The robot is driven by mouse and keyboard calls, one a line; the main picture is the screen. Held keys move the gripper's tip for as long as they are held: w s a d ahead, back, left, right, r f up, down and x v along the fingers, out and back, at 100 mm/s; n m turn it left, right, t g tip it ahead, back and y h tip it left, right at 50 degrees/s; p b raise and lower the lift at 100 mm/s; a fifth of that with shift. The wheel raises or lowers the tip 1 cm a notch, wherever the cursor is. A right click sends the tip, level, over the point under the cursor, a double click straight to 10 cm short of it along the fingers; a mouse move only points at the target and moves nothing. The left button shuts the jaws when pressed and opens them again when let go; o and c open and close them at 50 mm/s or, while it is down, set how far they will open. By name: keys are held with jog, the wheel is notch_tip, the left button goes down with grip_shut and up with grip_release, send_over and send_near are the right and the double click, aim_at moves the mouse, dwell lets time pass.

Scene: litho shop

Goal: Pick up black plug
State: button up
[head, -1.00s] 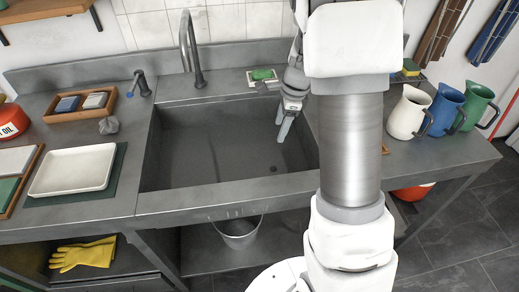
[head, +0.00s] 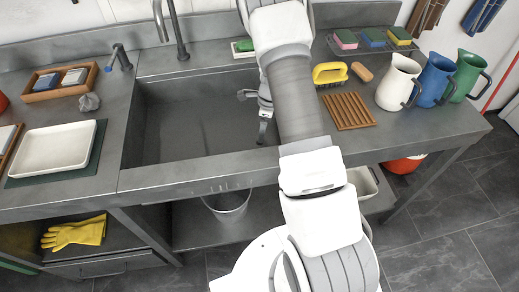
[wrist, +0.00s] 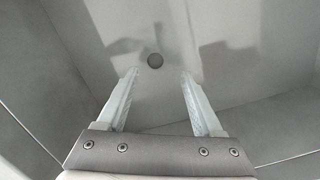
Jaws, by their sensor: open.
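The dark round thing is not visible there now, probably behind my arm or gripper.
The sink walls rise around my gripper. Right of the sink are a yellow-handled brush (head: 329,73), a slatted wooden rack (head: 348,111) and a white jug (head: 398,82). A faucet (head: 178,30) stands behind the basin. A white tray (head: 52,148) lies left.

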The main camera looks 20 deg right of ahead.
aim_at(260, 146)
jog(key=f, duration=0.2)
jog(key=a+f, duration=0.1)
jog(key=f, duration=0.4)
jog(key=shift+a+f, duration=0.15)
grip_shut()
